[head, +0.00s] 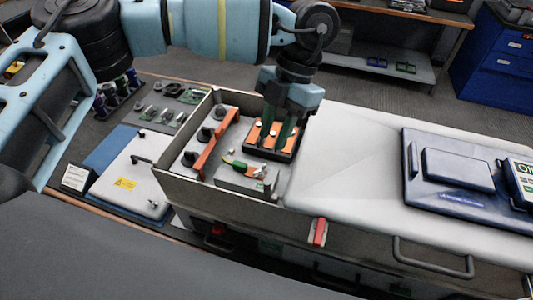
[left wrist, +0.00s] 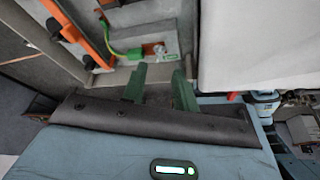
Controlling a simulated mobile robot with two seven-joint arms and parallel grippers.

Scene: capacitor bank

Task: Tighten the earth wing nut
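The earth wing nut (head: 260,171) is a small silvery piece on a grey block in the open compartment of the long grey cabinet. It also shows in the left wrist view (left wrist: 160,49), just beyond the fingertips. A green-and-yellow earth lead (head: 236,164) runs to the block beside it. My left gripper (head: 277,147) reaches down into the compartment, above and behind the nut in the head view. In the left wrist view its two green fingers (left wrist: 159,75) stand apart with nothing between them. Whether they touch anything is hard to tell. My right gripper is not in view.
Orange bars (head: 213,143) with dark round terminals stand in the compartment, near the fingers. Its metal side wall (head: 205,188) rises around them. A closed white lid (head: 345,160) adjoins on the right, carrying a blue case (head: 458,168). A red-handled switch (head: 320,232) sits on the front.

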